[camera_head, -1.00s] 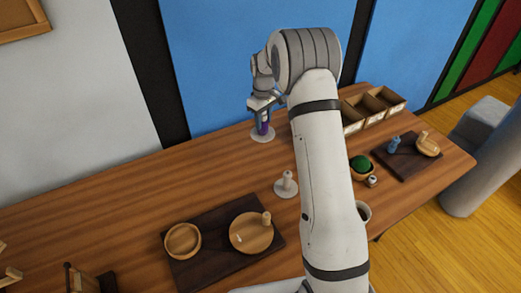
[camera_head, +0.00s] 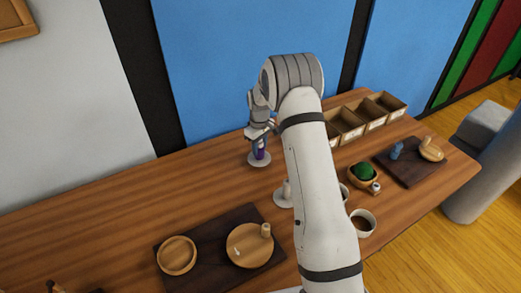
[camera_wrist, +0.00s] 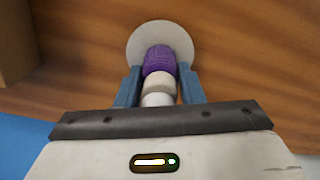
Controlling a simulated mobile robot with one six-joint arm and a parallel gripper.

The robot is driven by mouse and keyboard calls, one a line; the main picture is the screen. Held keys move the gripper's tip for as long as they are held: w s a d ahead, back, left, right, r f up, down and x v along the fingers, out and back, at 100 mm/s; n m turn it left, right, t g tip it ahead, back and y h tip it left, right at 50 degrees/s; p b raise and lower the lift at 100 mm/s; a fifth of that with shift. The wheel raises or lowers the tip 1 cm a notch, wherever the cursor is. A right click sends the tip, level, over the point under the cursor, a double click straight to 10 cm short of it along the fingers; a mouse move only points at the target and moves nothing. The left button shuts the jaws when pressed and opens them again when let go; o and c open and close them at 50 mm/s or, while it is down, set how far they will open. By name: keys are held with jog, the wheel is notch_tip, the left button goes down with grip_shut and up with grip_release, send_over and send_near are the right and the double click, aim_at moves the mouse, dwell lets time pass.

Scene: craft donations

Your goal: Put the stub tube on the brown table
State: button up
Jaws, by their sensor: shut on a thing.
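My gripper (camera_head: 262,136) is at the back of the brown wooden table (camera_head: 120,222). It is shut on a purple tube with pale bands (camera_wrist: 160,62), which I take to be the stub tube. The tube's purple part also shows below the jaws in the head view (camera_head: 261,154). In the wrist view the blue fingers flank the tube on both sides. Its purple end lies over a white round disc (camera_wrist: 148,36), which is on the table in the head view (camera_head: 258,162). I cannot tell whether the tube touches the disc.
A white peg on another disc (camera_head: 281,201) stands partly behind my arm. A dark board (camera_head: 205,262) carries a wooden bowl and plate. Open boxes (camera_head: 348,127), a green-topped bowl (camera_head: 363,174) and a cup (camera_head: 363,223) are at right. The table's left is largely clear.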

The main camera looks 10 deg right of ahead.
aim_at(263, 158)
jog(key=shift+f, duration=1.2)
jog(key=shift+f, duration=0.25)
jog(key=o, duration=1)
jog(key=shift+r, duration=0.1)
jog(key=shift+c, duration=0.2)
